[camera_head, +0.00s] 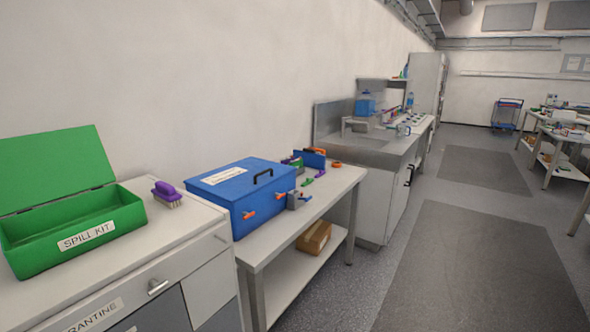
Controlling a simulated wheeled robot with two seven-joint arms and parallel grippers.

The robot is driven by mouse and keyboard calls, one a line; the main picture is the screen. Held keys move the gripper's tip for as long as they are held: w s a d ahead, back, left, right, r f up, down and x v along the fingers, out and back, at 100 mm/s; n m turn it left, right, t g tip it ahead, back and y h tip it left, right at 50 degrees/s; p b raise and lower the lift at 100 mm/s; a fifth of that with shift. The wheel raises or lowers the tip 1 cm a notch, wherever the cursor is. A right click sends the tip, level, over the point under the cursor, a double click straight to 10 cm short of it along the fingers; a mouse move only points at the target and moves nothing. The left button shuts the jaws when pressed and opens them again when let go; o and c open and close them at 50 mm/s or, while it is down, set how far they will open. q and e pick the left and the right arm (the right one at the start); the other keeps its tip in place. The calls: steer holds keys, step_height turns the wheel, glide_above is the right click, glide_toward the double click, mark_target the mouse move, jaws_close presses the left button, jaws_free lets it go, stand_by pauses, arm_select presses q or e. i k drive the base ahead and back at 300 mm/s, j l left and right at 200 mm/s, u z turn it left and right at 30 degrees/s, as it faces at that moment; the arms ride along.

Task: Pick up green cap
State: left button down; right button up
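I cannot make out a green cap for certain. A small green item (307,182) lies on the white table to the right of the blue box, too small to identify. Another green patch (297,162) shows farther back, among small parts beside a blue upright piece (314,158). A purple item (321,173) lies near them. Neither of my grippers is in view.
An open green spill kit box (120,214) and a purple-handled brush (167,193) sit on the left cabinet. A blue lidded box (225,184) stands on the white table (344,175). A sink counter (385,165) stands beyond. The floor aisle at right is clear.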

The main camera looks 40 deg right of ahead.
mark_target(307, 181)
steer(key=z, duration=1.25)
steer(key=i+l+z, duration=0.1)
steer(key=z, duration=0.75)
steer(key=i+z, duration=0.15)
steer(key=z, duration=0.3)
steer(key=i, duration=3.1)
steer(key=u, duration=0.05)
